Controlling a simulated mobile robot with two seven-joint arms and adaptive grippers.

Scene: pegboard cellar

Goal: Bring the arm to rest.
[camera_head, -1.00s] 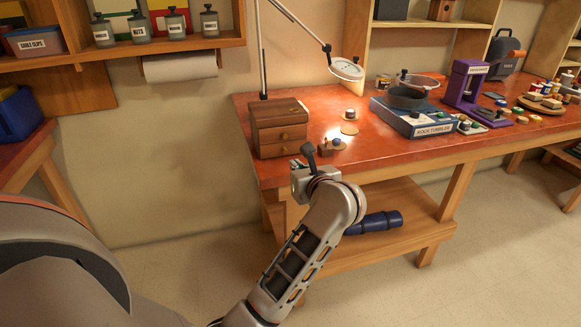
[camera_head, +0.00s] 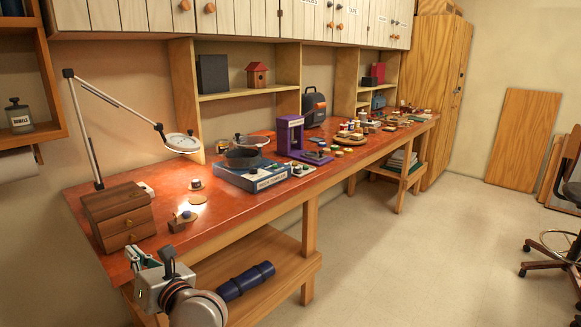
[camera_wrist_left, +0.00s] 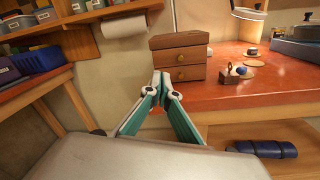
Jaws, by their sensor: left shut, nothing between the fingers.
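My left gripper (camera_head: 150,258) is at the near left of the red-topped workbench (camera_head: 225,186), by its front edge, close to the small wooden drawer box (camera_head: 118,214). In the left wrist view the left gripper (camera_wrist_left: 161,76) has its teal-lined fingers meeting at the tips, shut with nothing between them. There the drawer box (camera_wrist_left: 180,57) stands just beyond the fingertips. My right gripper is in neither view.
A lamp with a round magnifier head (camera_head: 183,143) arches over the bench. A blue box (camera_head: 250,178) and a purple press (camera_head: 290,136) stand farther along. A dark blue roll (camera_head: 245,281) lies on the lower shelf. The floor (camera_head: 400,260) to the right is clear.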

